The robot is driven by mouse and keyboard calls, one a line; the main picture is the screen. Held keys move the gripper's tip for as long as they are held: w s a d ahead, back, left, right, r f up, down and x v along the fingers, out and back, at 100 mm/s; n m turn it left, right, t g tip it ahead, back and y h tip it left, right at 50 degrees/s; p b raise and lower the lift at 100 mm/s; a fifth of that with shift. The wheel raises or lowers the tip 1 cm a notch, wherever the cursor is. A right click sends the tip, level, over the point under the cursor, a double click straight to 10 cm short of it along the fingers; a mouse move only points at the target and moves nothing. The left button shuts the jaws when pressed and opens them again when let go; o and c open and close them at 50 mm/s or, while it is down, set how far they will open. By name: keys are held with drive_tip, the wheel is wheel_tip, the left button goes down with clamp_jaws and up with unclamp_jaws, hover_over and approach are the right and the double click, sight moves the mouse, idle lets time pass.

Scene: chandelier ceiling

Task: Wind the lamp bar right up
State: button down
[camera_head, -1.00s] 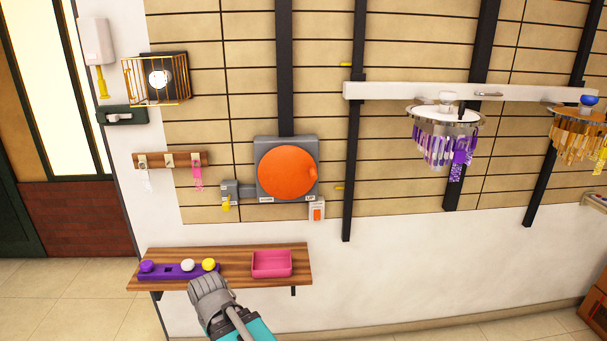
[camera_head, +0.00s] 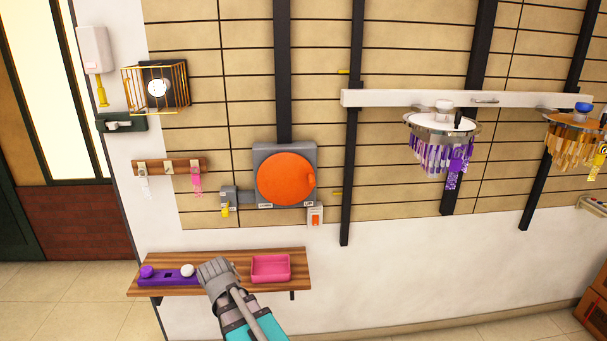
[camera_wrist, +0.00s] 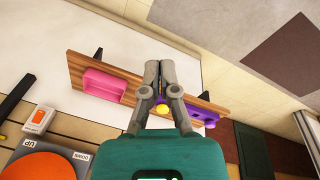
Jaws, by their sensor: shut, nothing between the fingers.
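The lamp bar (camera_head: 385,98) is a long white beam on dark vertical rails at the right. A lamp with purple pendants (camera_head: 442,150) and one with amber pendants (camera_head: 572,145) hang from it. The orange crank wheel (camera_head: 280,178), with a knob at its right, sits on a grey housing (camera_head: 262,150) on the wall; it also shows in the wrist view (camera_wrist: 40,167). A yellow lever (camera_head: 225,210) is on a small grey box left of it. My gripper (camera_head: 212,266) is shut and empty, in front of the shelf below the wheel; the wrist view shows its fingers (camera_wrist: 163,68).
An orange switch (camera_head: 315,215) is below the wheel. Hooks, a cage lamp (camera_head: 158,86) and a dispenser are left.

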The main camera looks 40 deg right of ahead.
drive_tip(key=w+d+r+t+h+p, duration=0.1)
drive_tip(key=w+d+r+h+p, duration=0.2)
drive_tip(key=w+d+r+p, duration=0.2)
drive_tip(key=w+d+r+m+t+h+p, duration=0.1)
drive_tip(key=w+d+r+h+p, duration=0.2)
drive_tip(key=w+d+r+p, duration=0.3)
drive_tip(key=w+d+r+t+h+p, duration=0.1)
drive_tip(key=w+d+r+h+p, duration=0.2)
drive_tip(key=w+d+r, duration=1)
drive_tip(key=d+r+p, duration=0.2)
drive_tip(key=d+r, duration=0.1)
drive_tip(key=d, duration=0.7)
drive_tip(key=shift+d+m+t+p, duration=0.3)
drive_tip(key=shift+p, duration=0.05)
drive_tip(key=b, duration=0.6)
approach(308, 179)
drive_tip(key=w+d, duration=0.1)
drive_tip(key=d+f, duration=0.1)
drive_tip(key=w+d, duration=0.1)
drive_tip(key=shift+w+d+f, duration=0.2)
drive_tip(key=shift+w+f, duration=0.15)
drive_tip(key=shift+w, duration=0.05)
drive_tip(key=shift+s+d+f+b, duration=0.55)
drive_tip(key=shift+d+f+b, duration=0.2)
drive_tip(key=shift+d+b, duration=0.15)
drive_tip(key=shift+a, duration=0.15)
